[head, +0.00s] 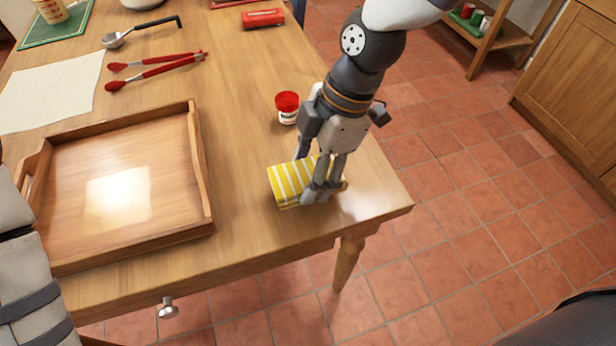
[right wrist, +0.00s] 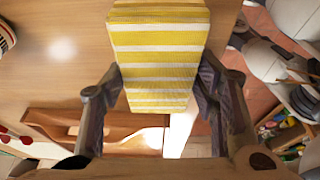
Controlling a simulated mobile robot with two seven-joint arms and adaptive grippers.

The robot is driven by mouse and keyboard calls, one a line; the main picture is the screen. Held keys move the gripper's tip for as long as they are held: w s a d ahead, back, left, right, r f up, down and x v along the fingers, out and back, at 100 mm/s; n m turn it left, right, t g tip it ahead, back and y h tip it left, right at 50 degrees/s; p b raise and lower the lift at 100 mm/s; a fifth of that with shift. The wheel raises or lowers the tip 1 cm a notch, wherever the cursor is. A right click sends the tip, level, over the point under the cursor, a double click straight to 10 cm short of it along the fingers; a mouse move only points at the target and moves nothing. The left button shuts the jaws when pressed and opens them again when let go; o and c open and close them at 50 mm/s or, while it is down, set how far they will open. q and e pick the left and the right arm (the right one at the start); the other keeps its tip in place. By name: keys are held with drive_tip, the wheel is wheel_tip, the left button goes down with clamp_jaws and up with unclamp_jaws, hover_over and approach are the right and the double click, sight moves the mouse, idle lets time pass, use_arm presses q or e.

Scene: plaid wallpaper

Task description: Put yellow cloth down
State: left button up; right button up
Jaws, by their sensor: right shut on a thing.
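The yellow cloth (head: 288,184) is a folded bundle with yellow and white stripes. In the head view it is at the tabletop near the right front corner of the wooden table (head: 245,215). My right gripper (head: 318,190) reaches down over it and is shut on its right part. In the right wrist view the cloth (right wrist: 160,50) sits between the two fingers of the right gripper (right wrist: 155,95). I cannot tell whether the cloth rests on the table or hangs just above it. My left gripper does not show; only part of my left arm is at the left edge.
A wooden tray (head: 205,190) lies left of the cloth. A red-lidded jar (head: 287,107) stands just behind the cloth. Red tongs (head: 155,72), a ladle (head: 140,32), a white sheet (head: 50,92) and a red object (head: 263,19) lie farther back. The table's edge is close on the right.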

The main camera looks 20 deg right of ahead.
wheel_tip(320, 180, down, 3)
drive_tip(key=shift+f, duration=0.1)
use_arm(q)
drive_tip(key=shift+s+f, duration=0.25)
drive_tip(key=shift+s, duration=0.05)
use_arm(e)
drive_tip(key=shift+s, duration=0.1)
drive_tip(key=o, duration=1.1)
drive_tip(key=p+v, duration=0.1)
drive_tip(key=v, duration=1.1)
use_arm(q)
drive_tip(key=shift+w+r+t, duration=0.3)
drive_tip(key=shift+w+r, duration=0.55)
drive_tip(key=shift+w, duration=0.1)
